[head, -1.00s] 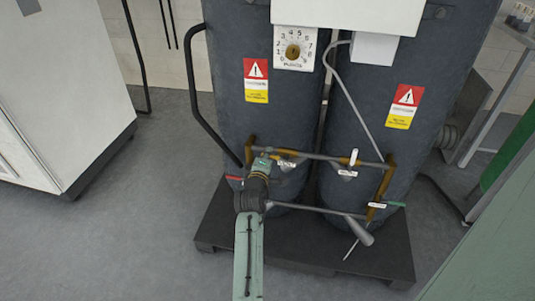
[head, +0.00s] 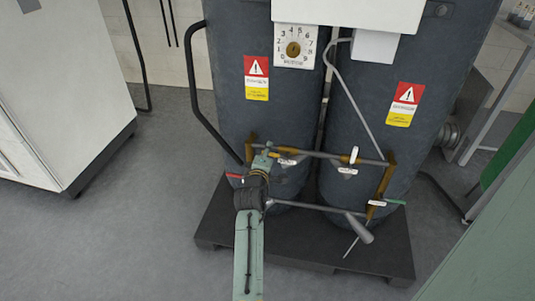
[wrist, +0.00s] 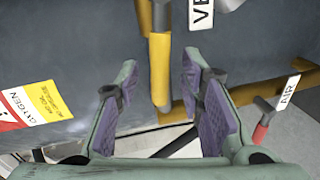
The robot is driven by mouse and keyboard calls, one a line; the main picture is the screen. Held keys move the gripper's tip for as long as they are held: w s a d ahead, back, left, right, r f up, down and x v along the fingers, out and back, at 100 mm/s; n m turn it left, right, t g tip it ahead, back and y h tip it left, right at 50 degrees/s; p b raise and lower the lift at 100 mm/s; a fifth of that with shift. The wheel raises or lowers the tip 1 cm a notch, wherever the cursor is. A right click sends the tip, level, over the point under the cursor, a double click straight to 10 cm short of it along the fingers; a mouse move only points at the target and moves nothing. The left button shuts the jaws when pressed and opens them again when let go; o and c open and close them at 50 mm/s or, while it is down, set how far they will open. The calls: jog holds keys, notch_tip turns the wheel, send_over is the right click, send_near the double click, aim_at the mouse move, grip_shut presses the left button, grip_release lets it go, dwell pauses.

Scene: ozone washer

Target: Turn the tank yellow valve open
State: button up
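The yellow valve handle (wrist: 160,72) shows in the wrist view as a bright yellow bar on a grey stem, pointing down the picture. My gripper (wrist: 168,95) is open, with purple pads on both fingers. The handle lies between or just beyond the fingers, with gaps to both sides; I see no contact. In the head view my gripper (head: 264,158) is at the left end of the pipework in front of the left dark tank (head: 285,120). The yellow handle cannot be made out there.
A red handle (wrist: 260,133) by an AIR label (wrist: 287,94) is close to my right finger. Orange-brown pipes (head: 381,188) and a green handle (head: 394,202) are on the right. The tanks stand on a dark pallet (head: 225,225). A white cabinet (head: 65,90) is left; floor between is clear.

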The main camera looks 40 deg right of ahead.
jog(key=v, duration=1.2)
